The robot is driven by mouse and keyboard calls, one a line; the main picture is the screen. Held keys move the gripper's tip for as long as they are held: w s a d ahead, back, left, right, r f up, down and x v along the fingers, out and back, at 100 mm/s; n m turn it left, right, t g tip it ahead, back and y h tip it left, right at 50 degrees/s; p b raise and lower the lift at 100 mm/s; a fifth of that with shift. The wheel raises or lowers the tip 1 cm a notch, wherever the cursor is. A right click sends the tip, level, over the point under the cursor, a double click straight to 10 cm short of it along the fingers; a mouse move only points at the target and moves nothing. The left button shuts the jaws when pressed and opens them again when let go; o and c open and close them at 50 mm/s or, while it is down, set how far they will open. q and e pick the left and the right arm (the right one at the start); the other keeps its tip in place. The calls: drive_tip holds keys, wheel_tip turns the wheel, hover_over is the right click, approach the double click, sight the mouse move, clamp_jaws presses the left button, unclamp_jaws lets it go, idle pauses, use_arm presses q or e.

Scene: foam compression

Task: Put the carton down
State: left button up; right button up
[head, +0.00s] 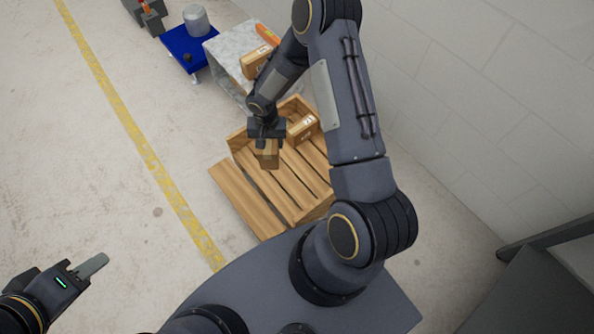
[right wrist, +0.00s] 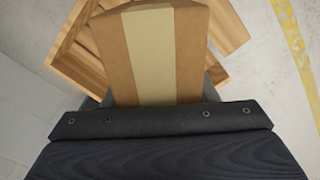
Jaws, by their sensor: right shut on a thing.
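A small brown carton (head: 267,155) hangs below my right gripper (head: 266,143), which is shut on it, over the left side of a wooden crate (head: 235,142). In the right wrist view the carton (right wrist: 152,55) fills the middle, with a pale tape strip along it; the crate (right wrist: 228,28) shows behind. I cannot tell whether the carton touches the crate floor. A second carton (head: 303,129) is in the crate at its far right. My left gripper (head: 92,267) is at the lower left, away from the crate; its jaw opening is not clear.
A grey stone-like block (head: 232,48) stands behind the crate with another carton (head: 254,62) on it. A blue cart (head: 188,45) with a grey cylinder stands further back. A block wall is at right. Floor left of the crate is clear, with a yellow line (head: 150,160).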

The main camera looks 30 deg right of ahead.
drive_tip(key=w+d+f+m+b, duration=0.2)
drive_tip(key=w+f+m+b, duration=0.25)
drive_tip(key=f+b, duration=0.5)
drive_tip(key=w+d+f+m+b, duration=0.25)
drive_tip(key=f+m+b, duration=0.25)
drive_tip(key=f+b, duration=0.45)
drive_tip(key=shift+m, duration=0.25)
drive_tip(key=s+d+f+b, duration=0.2)
drive_tip(key=s+f, duration=0.1)
drive_tip(key=s+d+f+b, duration=0.1)
drive_tip(key=s+d+f, duration=0.2)
drive_tip(key=f, duration=0.1)
drive_tip(key=s+d+f+b, duration=0.2)
drive_tip(key=s+d+f, duration=0.1)
drive_tip(key=f, duration=0.1)
drive_tip(key=shift+b, duration=0.35)
drive_tip(key=f, duration=0.1)
drive_tip(key=f+b, duration=0.1)
drive_tip(key=f, duration=0.1)
drive_tip(key=shift+s+d+f+b, duration=0.2)
drive_tip(key=shift+s+f+b, duration=0.05)
drive_tip(key=shift+f+b, duration=0.1)
drive_tip(key=shift+r, duration=0.1)
drive_tip(key=o, duration=1.3)
drive_tip(key=shift+o, duration=0.2)
